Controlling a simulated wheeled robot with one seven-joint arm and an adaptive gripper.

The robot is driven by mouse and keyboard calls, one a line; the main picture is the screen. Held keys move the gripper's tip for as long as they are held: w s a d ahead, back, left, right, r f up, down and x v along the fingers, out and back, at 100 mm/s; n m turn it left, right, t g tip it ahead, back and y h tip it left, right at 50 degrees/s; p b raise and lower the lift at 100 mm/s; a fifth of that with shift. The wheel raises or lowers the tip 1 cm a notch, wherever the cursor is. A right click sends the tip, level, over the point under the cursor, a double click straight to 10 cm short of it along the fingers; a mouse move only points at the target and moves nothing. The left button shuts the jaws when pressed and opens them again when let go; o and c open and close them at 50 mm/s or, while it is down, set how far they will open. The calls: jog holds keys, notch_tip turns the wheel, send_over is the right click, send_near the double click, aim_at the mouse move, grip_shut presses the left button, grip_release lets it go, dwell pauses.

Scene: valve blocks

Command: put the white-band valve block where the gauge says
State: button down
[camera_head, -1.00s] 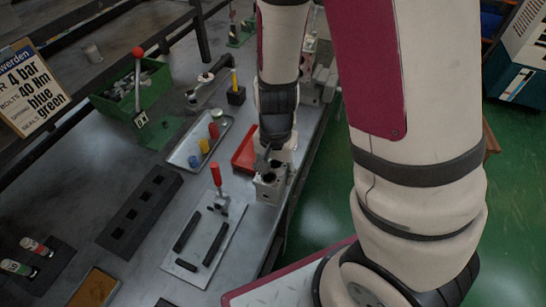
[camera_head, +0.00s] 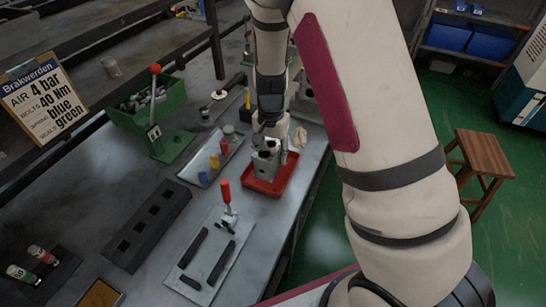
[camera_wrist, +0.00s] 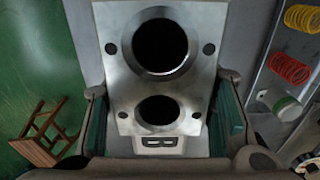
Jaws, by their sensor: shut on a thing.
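My gripper (camera_head: 268,128) is shut on a grey metal valve block (camera_head: 265,160). In the head view the block is over the red tray (camera_head: 271,183); I cannot tell whether it touches the tray. In the wrist view the block (camera_wrist: 186,85) fills the middle, with two round bores facing the camera. It sits between the two green-padded fingers of my gripper (camera_wrist: 160,125). A white band cannot be made out on it. I cannot make out a gauge reading in these frames.
A grey tray (camera_head: 187,173) with coloured springs lies left of the red tray. A red-handled clamp plate (camera_head: 222,240), a dark slotted rack (camera_head: 126,252) and a green bin (camera_head: 172,97) share the bench. A sign (camera_head: 40,97) reads "AIR 4 bar". A wooden stool (camera_head: 481,155) stands on the floor.

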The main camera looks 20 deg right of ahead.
jog(key=shift+w+f, duration=0.15)
jog(key=shift+f, duration=0.75)
jog(key=shift+w+f, duration=0.1)
jog(key=shift+f, duration=0.75)
jog(key=shift+f, duration=0.15)
jog(key=c, duration=0.7)
grip_release()
notch_tip(320, 180, up, 12)
jog(key=s+r+n+t+y, duration=0.1)
jog(key=s+r+n, duration=0.1)
jog(key=s+r, duration=0.4)
jog(key=s+r+n+t, duration=0.15)
jog(key=s+r, duration=0.25)
jog(key=r, duration=0.5)
jog(key=shift+s+d+r+n+t+h, duration=0.15)
jog(key=shift+s+r+n+t, duration=0.55)
jog(key=shift+s, duration=1.85)
jog(key=shift+s+r+n+t+h, duration=0.1)
jog(key=shift+s+r+n+h, duration=0.15)
jog(key=shift+s+r+n, duration=1.65)
jog(key=shift+s+d+r+n+t+h, duration=0.1)
jog(key=shift+s+r+n+t+h, duration=0.2)
jog(key=shift+s, duration=2.9)
